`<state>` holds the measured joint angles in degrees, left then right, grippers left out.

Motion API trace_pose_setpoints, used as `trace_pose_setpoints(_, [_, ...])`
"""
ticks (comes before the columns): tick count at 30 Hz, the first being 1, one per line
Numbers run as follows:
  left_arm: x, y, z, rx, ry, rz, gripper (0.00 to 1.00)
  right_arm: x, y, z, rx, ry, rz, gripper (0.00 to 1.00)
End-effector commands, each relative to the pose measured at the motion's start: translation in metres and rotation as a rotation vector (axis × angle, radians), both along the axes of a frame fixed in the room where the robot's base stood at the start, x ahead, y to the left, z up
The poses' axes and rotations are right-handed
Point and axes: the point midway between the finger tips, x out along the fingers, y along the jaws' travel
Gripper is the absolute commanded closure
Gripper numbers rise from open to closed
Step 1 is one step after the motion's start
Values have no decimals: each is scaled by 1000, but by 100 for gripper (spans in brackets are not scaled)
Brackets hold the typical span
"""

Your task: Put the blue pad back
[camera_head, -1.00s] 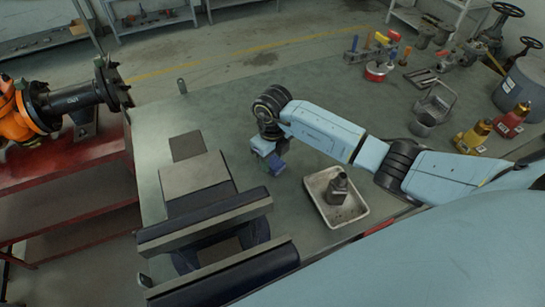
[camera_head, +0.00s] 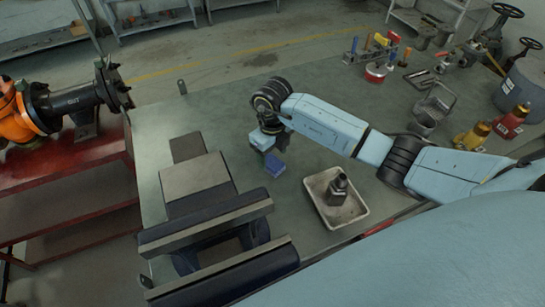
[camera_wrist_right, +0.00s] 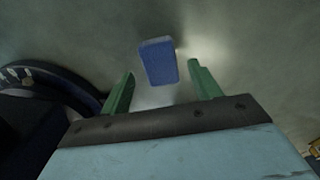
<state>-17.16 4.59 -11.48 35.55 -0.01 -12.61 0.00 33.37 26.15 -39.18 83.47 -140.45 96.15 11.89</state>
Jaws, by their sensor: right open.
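The blue pad (camera_head: 275,165) is a small block lying on the green bench top, right of the vise. It also shows in the right wrist view (camera_wrist_right: 159,61), a little beyond the open green fingers and between their lines. My right gripper (camera_head: 264,143) is above the bench, just behind and left of the pad in the head view. Its fingers (camera_wrist_right: 163,84) are apart with nothing between them, and it does not touch the pad. My left gripper is not in view.
A dark vise (camera_head: 205,232) stands at the bench's front left. A metal tray (camera_head: 350,211) with a dark part in it lies right of the pad. Red and yellow items (camera_head: 511,121), (camera_head: 472,137) stand at the right.

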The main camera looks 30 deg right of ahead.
Motion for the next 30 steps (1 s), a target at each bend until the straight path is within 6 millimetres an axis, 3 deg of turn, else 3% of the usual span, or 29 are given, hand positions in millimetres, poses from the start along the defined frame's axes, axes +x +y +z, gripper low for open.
trace_pose_setpoints(6, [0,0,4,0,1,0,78,1,-1,51,-2,-5,1,37])
trace_pose_setpoints(12, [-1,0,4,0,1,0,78,1,-1,84,-1,-3,1,37])
trace_pose_setpoints(18, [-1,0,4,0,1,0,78,0,0,97,0,0,1,37])
trace_pose_setpoints(30, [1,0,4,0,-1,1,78,0,0,97,0,1,0,37])
